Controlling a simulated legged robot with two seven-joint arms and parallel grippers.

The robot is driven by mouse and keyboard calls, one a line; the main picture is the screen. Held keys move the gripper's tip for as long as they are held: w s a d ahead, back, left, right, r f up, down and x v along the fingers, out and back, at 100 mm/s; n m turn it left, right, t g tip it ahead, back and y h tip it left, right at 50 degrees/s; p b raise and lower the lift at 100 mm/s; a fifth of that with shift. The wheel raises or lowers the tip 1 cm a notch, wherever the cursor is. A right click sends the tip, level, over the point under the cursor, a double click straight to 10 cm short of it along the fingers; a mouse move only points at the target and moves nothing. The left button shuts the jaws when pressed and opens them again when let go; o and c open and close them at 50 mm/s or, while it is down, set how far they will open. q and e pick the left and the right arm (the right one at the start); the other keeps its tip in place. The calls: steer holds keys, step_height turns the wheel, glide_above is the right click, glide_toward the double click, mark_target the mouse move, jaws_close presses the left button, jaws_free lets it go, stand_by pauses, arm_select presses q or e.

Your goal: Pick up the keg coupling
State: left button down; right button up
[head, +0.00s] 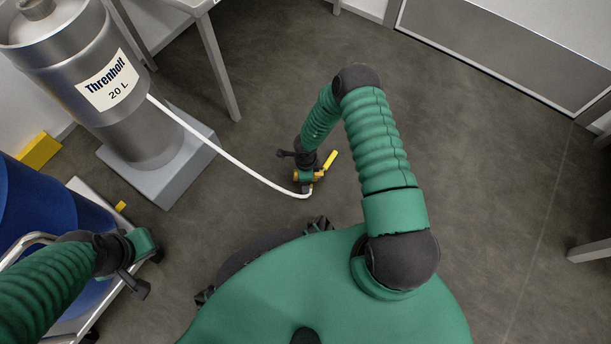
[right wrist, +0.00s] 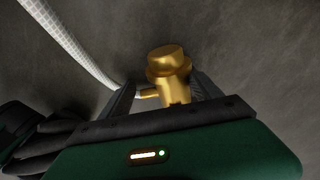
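The keg coupling is a brass fitting with a yellow lever (head: 330,160), at the end of a white hose on the floor side of the head view. In the right wrist view its brass body (right wrist: 170,65) stands between my two fingers, nearer the right one, with a short stub reaching towards the left finger. My right gripper (head: 307,178) points down around the coupling, fingers apart; firm contact does not show. In the right wrist view the gripper (right wrist: 165,85) hides the coupling's lower part. My left gripper (head: 138,288) is by the blue drum; its finger opening is unclear.
The hose (head: 225,155) runs to a steel keg (head: 85,80) labelled Threnholf 20 L, on a grey plinth (head: 180,180). A blue drum (head: 40,215) stands on a trolley at left. A table leg (head: 218,70) is behind.

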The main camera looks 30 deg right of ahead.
jaws_close()
steer(key=shift+r, duration=0.1)
stand_by(0.4)
